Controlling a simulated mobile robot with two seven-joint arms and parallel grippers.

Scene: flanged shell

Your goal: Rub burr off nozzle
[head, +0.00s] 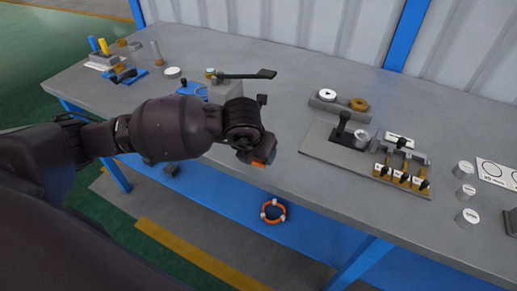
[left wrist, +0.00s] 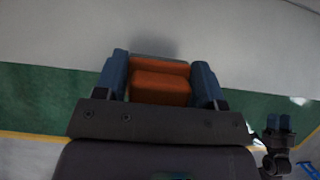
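My left gripper (head: 262,160) is over the front part of the bench, its fingers mostly hidden by the wrist in the head view. In the left wrist view the blue fingers of my left gripper (left wrist: 160,88) are closed on both sides of an orange block (left wrist: 160,88). A silver round part (head: 362,139) sits beside a black upright handle (head: 343,124) on a grey plate. I cannot tell whether it is the nozzle, and no burr is discernible. My right gripper (left wrist: 279,122) shows small at the right of the left wrist view; its opening is unclear.
The grey bench (head: 285,110) has clear room at its middle. A holder with a white and a brass ring (head: 358,104), several brass pieces with black knobs (head: 402,180) and silver cylinders (head: 466,192) stand right. A lever fixture (head: 245,75) stands behind my left arm.

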